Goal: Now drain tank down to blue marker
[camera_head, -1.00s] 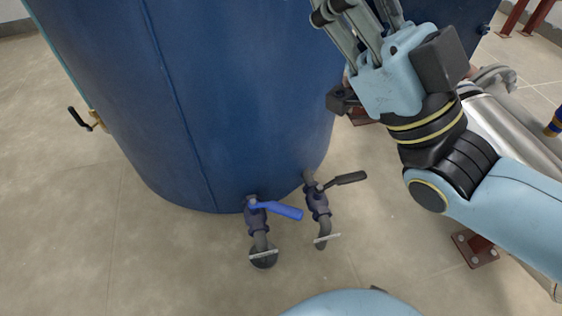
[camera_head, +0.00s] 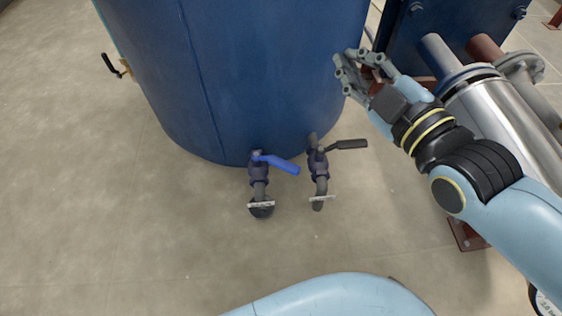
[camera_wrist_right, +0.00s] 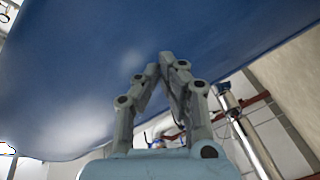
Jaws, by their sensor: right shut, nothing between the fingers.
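The blue tank (camera_head: 235,70) stands at the top of the head view. Two valves come out of its base. One has a blue handle (camera_head: 276,162), pointing right and slightly down. The other has a black handle (camera_head: 346,144), pointing right. No blue level marker can be made out. My left gripper is out of view.
Tagged pipe elbows (camera_head: 261,208) sit below the valves. A small brass valve with a black lever (camera_head: 112,66) is on the tank's left side. A silver cylinder (camera_head: 497,110) and pipes stand at right. The floor (camera_head: 120,220) at front left is clear.

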